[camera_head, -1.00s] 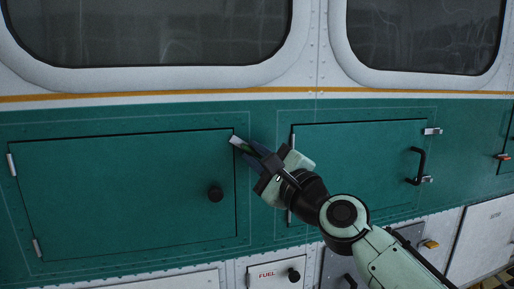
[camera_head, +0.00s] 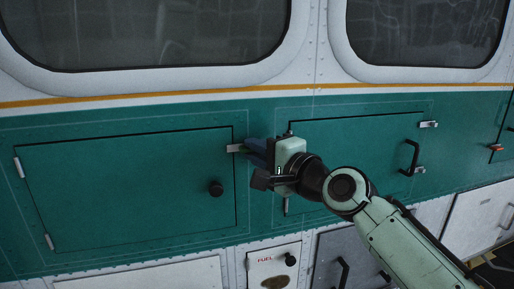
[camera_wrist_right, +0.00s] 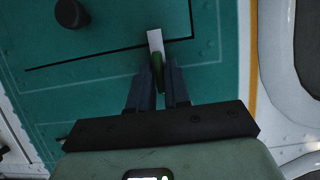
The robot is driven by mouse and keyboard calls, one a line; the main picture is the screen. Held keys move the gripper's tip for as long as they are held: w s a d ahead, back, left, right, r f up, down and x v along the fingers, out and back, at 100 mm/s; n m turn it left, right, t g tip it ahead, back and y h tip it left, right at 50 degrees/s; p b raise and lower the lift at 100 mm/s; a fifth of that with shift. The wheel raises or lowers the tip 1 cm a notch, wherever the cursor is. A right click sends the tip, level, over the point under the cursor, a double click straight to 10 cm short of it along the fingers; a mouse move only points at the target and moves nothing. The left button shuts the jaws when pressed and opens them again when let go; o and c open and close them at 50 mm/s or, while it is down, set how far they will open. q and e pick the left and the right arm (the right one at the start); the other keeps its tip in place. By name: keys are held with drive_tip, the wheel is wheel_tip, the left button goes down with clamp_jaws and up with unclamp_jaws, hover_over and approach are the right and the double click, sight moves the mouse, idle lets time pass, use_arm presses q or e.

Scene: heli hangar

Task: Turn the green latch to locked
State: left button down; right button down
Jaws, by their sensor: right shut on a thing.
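The green latch (camera_wrist_right: 157,70) sits between the fingers of my right gripper (camera_wrist_right: 158,85) in the right wrist view, with its pale metal end (camera_wrist_right: 155,41) sticking out beyond them. In the head view, my right gripper (camera_head: 252,151) is shut on the latch at the upper right corner of the left green hatch door (camera_head: 120,195). The latch's metal end (camera_head: 235,148) lies about level and crosses the door's right edge. The fingers hide most of the latch there. My left gripper is not in view.
The hatch door has a black round knob (camera_head: 216,188) below the latch and hinges on its left. A second green hatch (camera_head: 370,150) with a black handle (camera_head: 410,157) is to the right, partly behind my arm. A fuel panel (camera_head: 273,266) is below.

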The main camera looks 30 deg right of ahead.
idle(0.4)
drive_tip(key=c, duration=1.2)
unclamp_jaws()
